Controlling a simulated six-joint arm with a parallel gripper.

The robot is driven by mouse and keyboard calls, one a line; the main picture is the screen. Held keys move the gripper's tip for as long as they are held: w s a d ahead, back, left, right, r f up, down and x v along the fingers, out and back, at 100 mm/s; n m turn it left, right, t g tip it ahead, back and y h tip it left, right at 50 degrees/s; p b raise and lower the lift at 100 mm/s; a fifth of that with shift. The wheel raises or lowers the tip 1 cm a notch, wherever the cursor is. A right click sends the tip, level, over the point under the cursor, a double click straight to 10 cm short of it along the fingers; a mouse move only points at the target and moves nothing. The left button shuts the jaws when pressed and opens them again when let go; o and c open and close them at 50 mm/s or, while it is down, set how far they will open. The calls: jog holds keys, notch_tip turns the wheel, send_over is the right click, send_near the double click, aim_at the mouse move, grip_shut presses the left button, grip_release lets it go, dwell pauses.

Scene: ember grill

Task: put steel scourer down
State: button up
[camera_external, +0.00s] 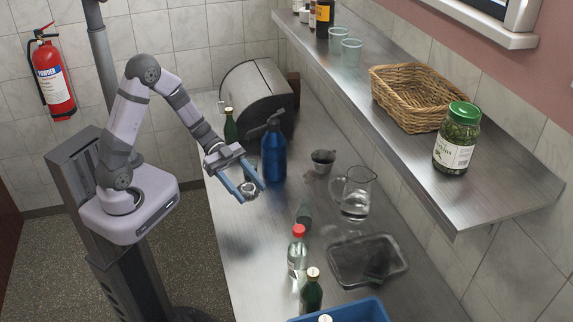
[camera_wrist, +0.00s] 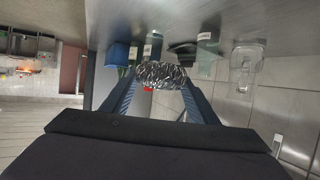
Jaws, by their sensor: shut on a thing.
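The steel scourer (camera_wrist: 162,73) is a shiny, curly metal wad in the wrist view, held between the two blue fingers. My gripper (camera_external: 250,189) is shut on the scourer, which shows as a small silvery bit (camera_external: 249,190) between the fingertips in the external view. The gripper is over the left part of the steel counter (camera_external: 243,262), with the scourer apparently above the surface. The exact height is hard to tell.
A blue spray bottle (camera_external: 273,155) stands just right of my gripper. A metal cup (camera_external: 323,161), glass jug (camera_external: 354,193), red-capped bottle (camera_external: 298,250), clear tray (camera_external: 367,260) and blue bin (camera_external: 345,312) share the counter. The counter's left-front area is clear.

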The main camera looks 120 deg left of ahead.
jog(key=s+a+r+n+y+p, duration=0.1)
jog(key=a+r+n+y, duration=0.25)
jog(key=a+r, duration=0.7)
jog(key=s+a+r+n+y+p, duration=0.15)
jog(key=a+r+n+y, duration=0.35)
jog(key=a, duration=1)
jog(key=n+g+y+b, duration=0.3)
jog(key=n+y+b, duration=0.15)
jog(key=b, duration=0.55)
send_over(299, 147)
notch_tip(299, 147, down, 18)
jog(key=r, duration=0.1)
jog(key=shift+y, duration=0.4)
jog(key=shift+a+f, duration=0.1)
jog(key=shift+f, duration=5.05)
jog(key=shift+f, duration=0.1)
